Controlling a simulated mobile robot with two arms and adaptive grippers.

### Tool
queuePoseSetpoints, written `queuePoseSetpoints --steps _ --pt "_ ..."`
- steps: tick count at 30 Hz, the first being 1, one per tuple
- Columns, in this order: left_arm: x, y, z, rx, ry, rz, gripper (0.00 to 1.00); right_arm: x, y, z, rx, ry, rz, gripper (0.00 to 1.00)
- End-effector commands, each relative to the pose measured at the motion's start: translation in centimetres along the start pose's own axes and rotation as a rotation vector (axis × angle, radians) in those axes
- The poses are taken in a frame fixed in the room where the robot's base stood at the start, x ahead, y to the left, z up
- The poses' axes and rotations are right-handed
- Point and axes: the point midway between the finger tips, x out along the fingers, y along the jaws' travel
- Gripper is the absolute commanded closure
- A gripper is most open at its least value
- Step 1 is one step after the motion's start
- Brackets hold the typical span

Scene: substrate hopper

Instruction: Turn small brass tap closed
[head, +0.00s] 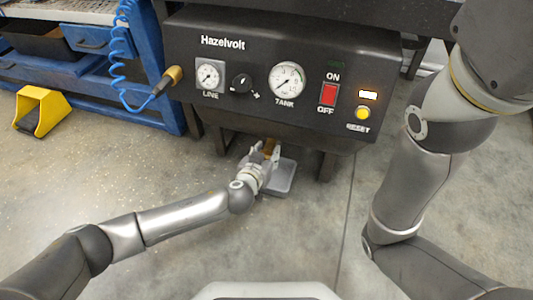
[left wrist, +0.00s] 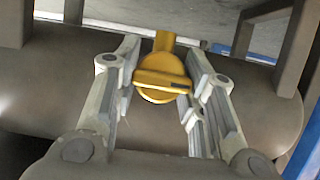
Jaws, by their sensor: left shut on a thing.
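The small brass tap (head: 269,146) sits under the black Hazelvolt compressor panel, partly hidden behind my gripper in the head view. In the left wrist view the tap (left wrist: 160,70) is a yellow-gold round body with a flat bar handle lying nearly level across the picture.
A grey drip tray (head: 283,177) lies on the floor below the tap. The compressor's dark legs (head: 326,165) stand at both sides. The black panel (head: 200,118) overhangs. A blue coiled hose (head: 118,60) and yellow pedal (head: 41,111) are at left. Floor in front is open.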

Motion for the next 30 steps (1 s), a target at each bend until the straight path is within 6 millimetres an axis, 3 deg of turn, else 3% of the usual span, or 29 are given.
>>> queuePoseSetpoints --steps 14,30 --pt "0.0 1.4 -1.6 0.058 0.024 -0.004 0.86 1.9 0.4 0.7 -0.001 -0.001 0.0 0.6" --pt "-0.1 0.5 -0.4 0.228 0.009 -0.087 0.86 3.1 0.7 1.1 -0.001 -0.001 0.0 0.6"
